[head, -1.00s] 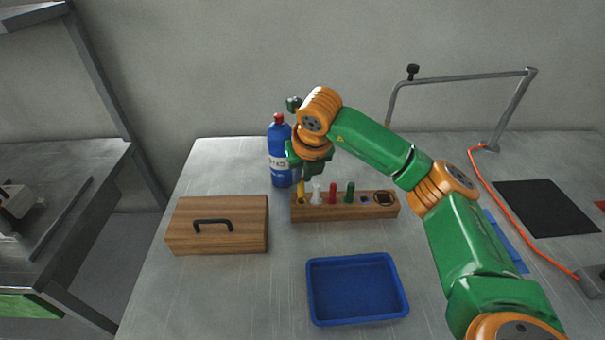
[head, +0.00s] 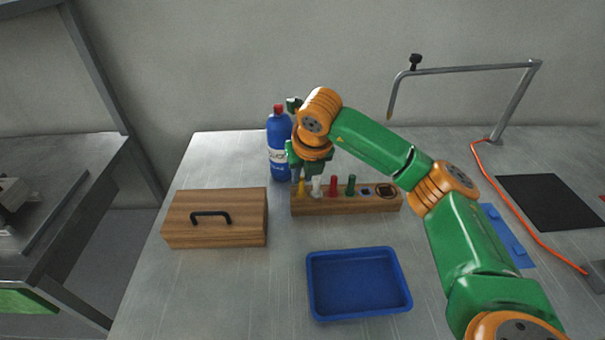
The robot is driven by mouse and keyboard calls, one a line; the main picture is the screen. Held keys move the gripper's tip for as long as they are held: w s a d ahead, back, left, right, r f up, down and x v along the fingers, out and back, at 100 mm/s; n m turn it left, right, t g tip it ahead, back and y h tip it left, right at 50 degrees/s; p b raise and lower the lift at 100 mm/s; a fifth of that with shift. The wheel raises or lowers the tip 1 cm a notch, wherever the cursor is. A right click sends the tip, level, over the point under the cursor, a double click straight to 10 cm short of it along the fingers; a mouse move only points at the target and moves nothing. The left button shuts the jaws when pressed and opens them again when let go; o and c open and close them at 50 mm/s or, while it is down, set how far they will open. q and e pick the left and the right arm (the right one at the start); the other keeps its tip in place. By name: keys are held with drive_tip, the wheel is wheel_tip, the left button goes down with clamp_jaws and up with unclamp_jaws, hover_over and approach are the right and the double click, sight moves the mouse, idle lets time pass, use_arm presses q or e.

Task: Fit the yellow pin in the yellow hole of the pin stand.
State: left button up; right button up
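The wooden pin stand (head: 345,204) lies behind the blue tray. The yellow pin (head: 301,189) is upright at the stand's left end, at the leftmost position. Its lower end appears to be in the stand, but how deeply it sits is too small to tell. My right gripper (head: 304,175) points down directly over the yellow pin, with its fingertips close around or just above the pin's top. Whether the fingers touch the pin is not clear. My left gripper is out of view.
White (head: 317,187), red (head: 333,187) and green (head: 350,186) pins stand in the same stand. A blue bottle (head: 279,150) is close behind the gripper. A wooden box (head: 215,218) is at left, a blue tray (head: 358,285) in front. A metal frame (head: 515,98) rises at right.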

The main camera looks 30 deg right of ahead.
drive_tip(key=o, duration=0.3)
drive_tip(key=shift+o, duration=0.2)
drive_tip(key=b+v, duration=0.1)
drive_tip(key=v, duration=0.6)
drive_tip(key=shift+r, duration=0.1)
